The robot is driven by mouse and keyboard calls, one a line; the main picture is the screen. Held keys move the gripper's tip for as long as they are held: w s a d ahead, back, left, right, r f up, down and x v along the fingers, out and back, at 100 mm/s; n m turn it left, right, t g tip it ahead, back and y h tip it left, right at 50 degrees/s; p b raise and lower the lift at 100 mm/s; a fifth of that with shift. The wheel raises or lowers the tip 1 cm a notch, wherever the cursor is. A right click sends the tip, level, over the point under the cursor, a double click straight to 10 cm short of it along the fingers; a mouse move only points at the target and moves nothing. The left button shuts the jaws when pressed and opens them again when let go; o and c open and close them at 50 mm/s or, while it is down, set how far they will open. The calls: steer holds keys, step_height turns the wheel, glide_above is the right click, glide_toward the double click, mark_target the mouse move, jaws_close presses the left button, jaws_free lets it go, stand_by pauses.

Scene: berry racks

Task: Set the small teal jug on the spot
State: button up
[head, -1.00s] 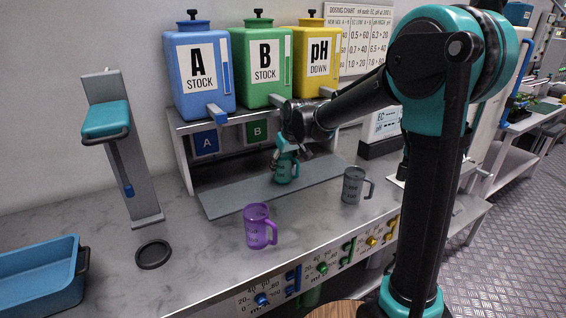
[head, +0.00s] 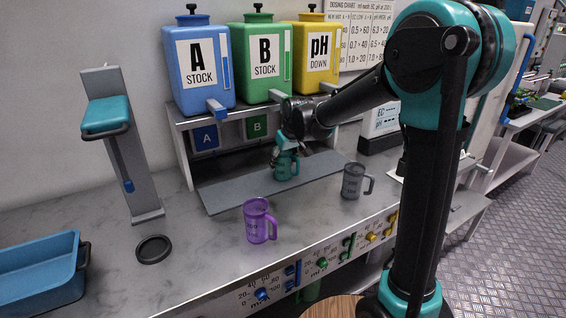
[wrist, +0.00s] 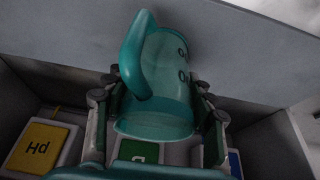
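The small teal jug (head: 287,166) is upright at the grey board under the green B tank in the head view. My gripper (head: 285,150) is at its top, coming from above and behind. In the wrist view the jug (wrist: 165,85) lies between my two fingers (wrist: 160,105), with its handle toward the upper left. The fingers are close along both sides; I cannot tell whether they press on it. I cannot tell whether its base touches the board. A dark round disc (head: 153,249) lies on the counter at the left; no other marked spot is clear.
A blue bin (head: 40,272) and a grey stand with a teal head (head: 107,116) are at the left. Blue, green and yellow tanks sit on the rack above.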

steer(key=o, duration=0.5)
steer(key=v, duration=1.2)
steer(key=shift+a, duration=0.1)
steer(key=shift+s, duration=0.1)
